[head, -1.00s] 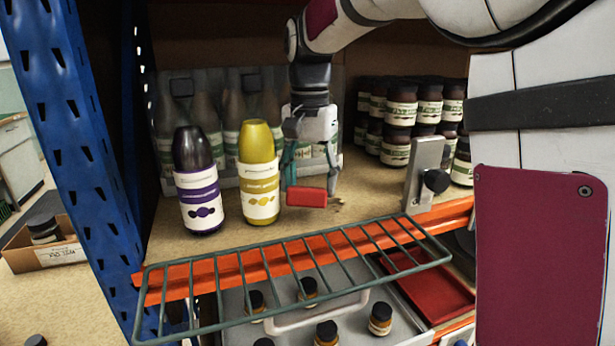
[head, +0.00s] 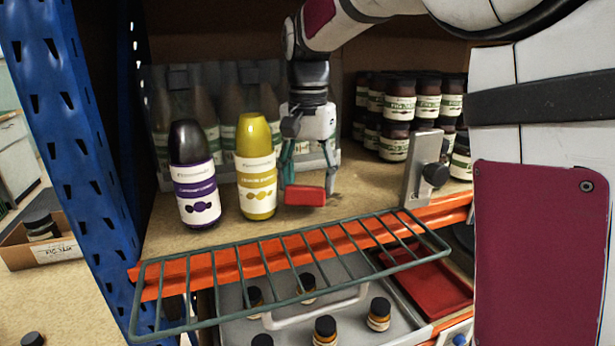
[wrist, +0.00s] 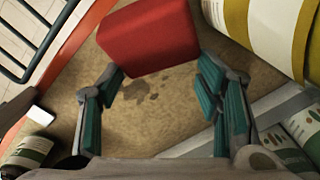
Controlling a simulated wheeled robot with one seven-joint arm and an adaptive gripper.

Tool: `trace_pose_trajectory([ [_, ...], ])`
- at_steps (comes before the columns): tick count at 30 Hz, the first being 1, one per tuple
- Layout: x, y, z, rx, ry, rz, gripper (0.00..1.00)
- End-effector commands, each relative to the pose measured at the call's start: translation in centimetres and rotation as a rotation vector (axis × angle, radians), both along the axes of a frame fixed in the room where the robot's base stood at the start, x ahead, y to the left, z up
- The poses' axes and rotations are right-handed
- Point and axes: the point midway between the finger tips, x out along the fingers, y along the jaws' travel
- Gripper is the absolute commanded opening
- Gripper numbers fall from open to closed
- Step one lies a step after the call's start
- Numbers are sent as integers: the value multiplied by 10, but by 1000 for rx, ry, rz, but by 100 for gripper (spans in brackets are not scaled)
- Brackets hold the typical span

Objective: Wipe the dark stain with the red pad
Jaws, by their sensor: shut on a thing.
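The red pad (head: 304,195) is held in my gripper (head: 309,178), low over the wooden shelf board, right of the yellow bottle (head: 257,180). In the wrist view the pad (wrist: 150,36) lies past the teal fingertips of my gripper (wrist: 160,85). I cannot tell whether its underside touches the board. The dark stain (wrist: 141,91) shows as irregular brown patches on the board, beside the pad's near edge. In the head view a bit of the stain (head: 333,197) shows just right of the pad.
A purple-labelled dark bottle (head: 194,178) stands left of the yellow one. Stacked dark jars (head: 397,108) stand at the back right. A metal bracket (head: 421,168) stands near the front edge. A green wire rack (head: 290,262) juts out before the orange beam. Clear bottles stand behind.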

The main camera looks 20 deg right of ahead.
Motion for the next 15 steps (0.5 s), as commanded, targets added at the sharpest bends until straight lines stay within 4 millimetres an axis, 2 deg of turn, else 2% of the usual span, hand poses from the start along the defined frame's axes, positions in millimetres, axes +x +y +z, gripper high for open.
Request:
trace_pose_trajectory([
  [15, 0, 0, -8, 0, 0, 0, 14],
])
